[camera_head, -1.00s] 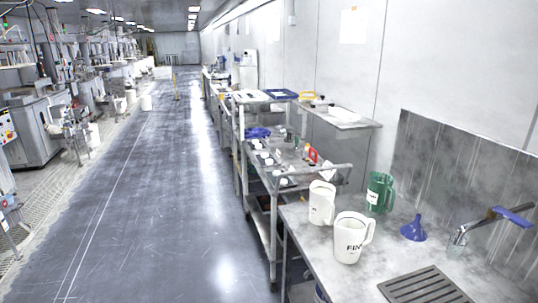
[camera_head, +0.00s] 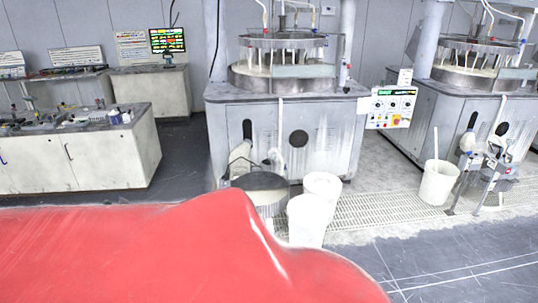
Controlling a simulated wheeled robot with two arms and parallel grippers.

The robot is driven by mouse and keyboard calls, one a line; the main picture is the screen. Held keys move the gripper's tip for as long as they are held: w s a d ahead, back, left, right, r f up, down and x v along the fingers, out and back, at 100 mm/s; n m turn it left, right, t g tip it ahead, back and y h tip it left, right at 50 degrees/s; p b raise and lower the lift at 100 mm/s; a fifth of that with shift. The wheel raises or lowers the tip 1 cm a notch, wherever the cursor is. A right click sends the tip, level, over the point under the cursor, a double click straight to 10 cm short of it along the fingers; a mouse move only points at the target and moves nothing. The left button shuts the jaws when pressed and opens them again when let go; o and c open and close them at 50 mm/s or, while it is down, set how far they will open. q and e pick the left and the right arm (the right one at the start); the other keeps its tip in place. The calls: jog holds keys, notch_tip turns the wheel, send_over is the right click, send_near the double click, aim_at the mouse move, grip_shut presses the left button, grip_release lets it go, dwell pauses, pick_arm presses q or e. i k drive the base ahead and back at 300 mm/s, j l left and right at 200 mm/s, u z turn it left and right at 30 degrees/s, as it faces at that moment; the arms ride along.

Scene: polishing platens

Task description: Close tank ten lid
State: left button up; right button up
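No number ten can be read on any tank. A grey round tank (camera_head: 262,207) stands on the floor in front of the middle polishing machine, its lower part hidden. Pale objects stand at its back rim; I cannot tell whether one is a lid. Neither of my grippers is in view. The lower left is blocked by a large red surface close to the camera.
Two white buckets (camera_head: 322,188) (camera_head: 308,222) stand right of the grey tank. Another white bucket (camera_head: 438,182) holds a stick. Polishing machines (camera_head: 322,145) (camera_head: 418,122) stand behind. A cabinet bench (camera_head: 95,158) is at left. Grated floor (camera_head: 375,212) and open floor (camera_head: 450,262) lie at right.

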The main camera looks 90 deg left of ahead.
aim_at(257, 180)
jog(key=u, duration=2.85)
jog(key=i+j, duration=0.2)
jog(key=i, duration=0.95)
jog(key=i+j+u, duration=0.1)
jog(key=i, duration=1.1)
jog(key=i+j, duration=0.2)
jog(key=i, duration=0.95)
jog(key=j+u, duration=0.05)
